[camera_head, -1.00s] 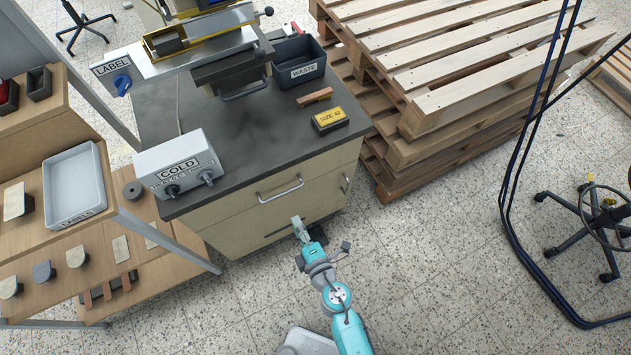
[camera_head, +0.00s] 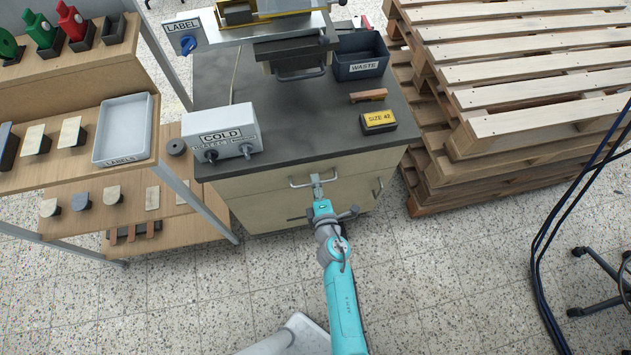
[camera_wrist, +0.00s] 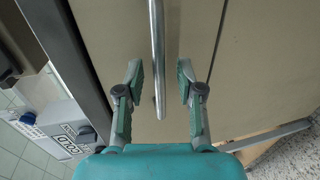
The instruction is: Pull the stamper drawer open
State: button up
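The top drawer (camera_head: 270,199) of the grey-topped cabinet has a pale front and a metal bar handle (camera_head: 299,185). It looks shut. My gripper (camera_head: 317,181) is at this handle and covers part of it. In the wrist view the handle (camera_wrist: 157,45) runs down from the top edge and ends between the two fingers of my gripper (camera_wrist: 160,72). The fingers are open, with a gap on both sides of the bar. The stamper (camera_head: 290,50) stands on the cabinet top, with another handle (camera_head: 300,76) low on its front.
The cabinet top carries a COLD control box (camera_head: 220,132), a SIZE 42 block (camera_head: 379,121), a brown bar (camera_head: 368,95) and a WASTE bin (camera_head: 361,58). Shelves (camera_head: 85,180) stand left and stacked pallets (camera_head: 480,150) right. The floor (camera_head: 440,280) before the cabinet is mostly clear.

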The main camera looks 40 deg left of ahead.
jog(key=shift+w+a+f, duration=0.1)
jog(key=shift+w+a, duration=0.25)
jog(key=shift+a, duration=0.1)
grip_shut()
jog(key=shift+s+d, duration=0.1)
jog(key=shift+d, duration=0.05)
jog(key=f+v, duration=0.2)
jog(key=v, duration=1)
jog(key=d+f+v, duration=0.1)
jog(key=f+v, duration=0.2)
jog(key=v, duration=0.9)
jog(key=shift+s, duration=0.2)
jog(key=shift+a, duration=0.1)
grip_release()
jog(key=shift+s, duration=0.1)
